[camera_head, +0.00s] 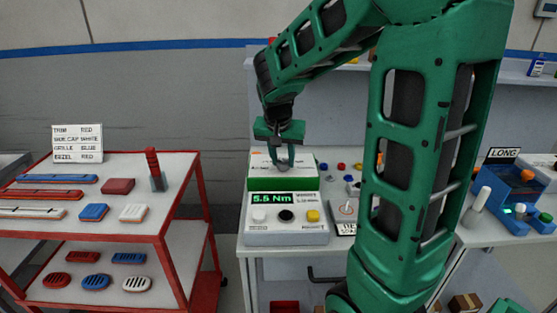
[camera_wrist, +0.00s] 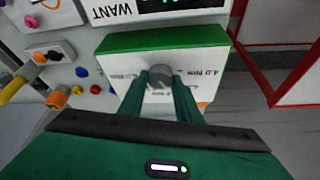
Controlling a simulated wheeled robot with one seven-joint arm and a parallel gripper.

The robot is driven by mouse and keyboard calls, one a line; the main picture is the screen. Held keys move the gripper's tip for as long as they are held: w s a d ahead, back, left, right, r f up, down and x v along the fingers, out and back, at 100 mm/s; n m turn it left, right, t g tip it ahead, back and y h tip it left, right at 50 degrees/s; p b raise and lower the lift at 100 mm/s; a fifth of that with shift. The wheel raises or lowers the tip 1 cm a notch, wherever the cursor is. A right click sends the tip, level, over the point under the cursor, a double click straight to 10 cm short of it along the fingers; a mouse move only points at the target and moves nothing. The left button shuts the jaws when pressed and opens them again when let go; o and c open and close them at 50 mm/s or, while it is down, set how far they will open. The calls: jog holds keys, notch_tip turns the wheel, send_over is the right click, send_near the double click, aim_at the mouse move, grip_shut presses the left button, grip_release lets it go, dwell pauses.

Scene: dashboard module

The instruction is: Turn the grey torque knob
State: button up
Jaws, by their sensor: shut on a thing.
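The grey torque knob (camera_wrist: 160,71) is a small round knob on the white top face of a green-edged box (camera_wrist: 160,40). Printed torque labels lie around it; one to its right reads 4.0 Nm. My gripper (camera_wrist: 160,90) is shut on the knob, one green finger at each side. In the head view my gripper (camera_head: 282,165) points down onto the top of the green-fronted box (camera_head: 283,184), and its fingers mostly hide the knob. A display (camera_head: 286,198) in front of the box reads 5.5 Nm.
The display unit (camera_head: 287,232) has white, black and yellow buttons. Small coloured parts lie on the bench to the right of the box, partly behind my arm. A red-framed cart (camera_head: 180,172) with trim parts stands at left. A blue device (camera_head: 515,200) stands at right.

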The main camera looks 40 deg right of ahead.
jog(key=shift+w+r+n+t+y, duration=0.15)
jog(key=shift+w+n+t+y, duration=0.2)
jog(key=shift+n, duration=0.55)
jog(key=shift+s+a, duration=0.1)
jog(key=o, duration=0.9)
jog(key=shift+o, duration=0.6)
jog(key=shift+s, duration=0.1)
jog(key=v, duration=1)
jog(key=shift+r, duration=0.2)
jog(key=shift+o, duration=0.2)
jog(key=shift+a, duration=0.1)
